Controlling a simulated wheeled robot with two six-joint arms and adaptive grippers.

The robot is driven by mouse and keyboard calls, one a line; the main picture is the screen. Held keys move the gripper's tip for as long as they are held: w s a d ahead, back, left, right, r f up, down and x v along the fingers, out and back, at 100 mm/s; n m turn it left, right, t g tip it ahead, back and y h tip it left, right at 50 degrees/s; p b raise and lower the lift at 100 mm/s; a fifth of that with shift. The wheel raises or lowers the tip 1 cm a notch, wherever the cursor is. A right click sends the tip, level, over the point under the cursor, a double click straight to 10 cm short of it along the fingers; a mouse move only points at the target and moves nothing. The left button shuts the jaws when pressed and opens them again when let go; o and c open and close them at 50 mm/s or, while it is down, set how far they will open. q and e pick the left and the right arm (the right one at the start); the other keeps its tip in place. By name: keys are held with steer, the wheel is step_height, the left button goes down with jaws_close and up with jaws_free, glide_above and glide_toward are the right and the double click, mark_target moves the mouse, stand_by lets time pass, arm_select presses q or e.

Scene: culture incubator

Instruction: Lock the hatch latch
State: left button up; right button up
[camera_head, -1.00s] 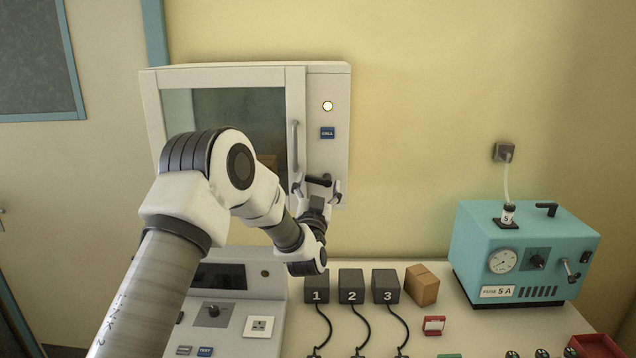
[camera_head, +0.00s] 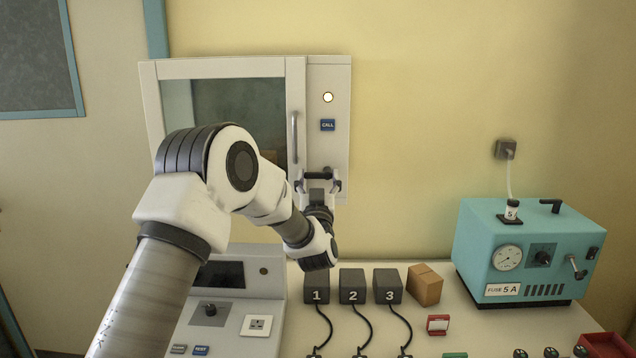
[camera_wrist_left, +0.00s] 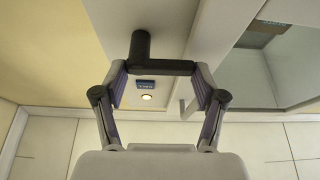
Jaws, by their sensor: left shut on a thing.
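The hatch (camera_head: 222,68) is a white wall cabinet with a glass door that looks closed and a vertical pull handle (camera_head: 294,138). The latch (camera_head: 318,175) is a dark lever low on the right-hand panel, beside the door edge. In the left wrist view the latch (camera_wrist_left: 160,67) shows as a black bar lying crosswise with a round hub at one end. My left gripper (camera_head: 318,184) is shut on the latch, with one finger at each end of the bar. In the head view the gripper partly hides the latch. My right gripper is not in view.
A lit lamp (camera_head: 327,97) and a blue CALL button (camera_head: 327,125) sit above the latch. Below are a grey console (camera_head: 225,325), numbered dark blocks (camera_head: 352,287) with cables and a brown box (camera_head: 425,286). A teal fuse device (camera_head: 525,250) stands at right.

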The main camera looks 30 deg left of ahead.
arm_select(q)
steer(key=o, duration=0.9)
steer(key=shift+c, duration=0.2)
steer(key=shift+w+f, duration=0.1)
steer(key=shift+w, duration=0.05)
steer(key=v, duration=1.2)
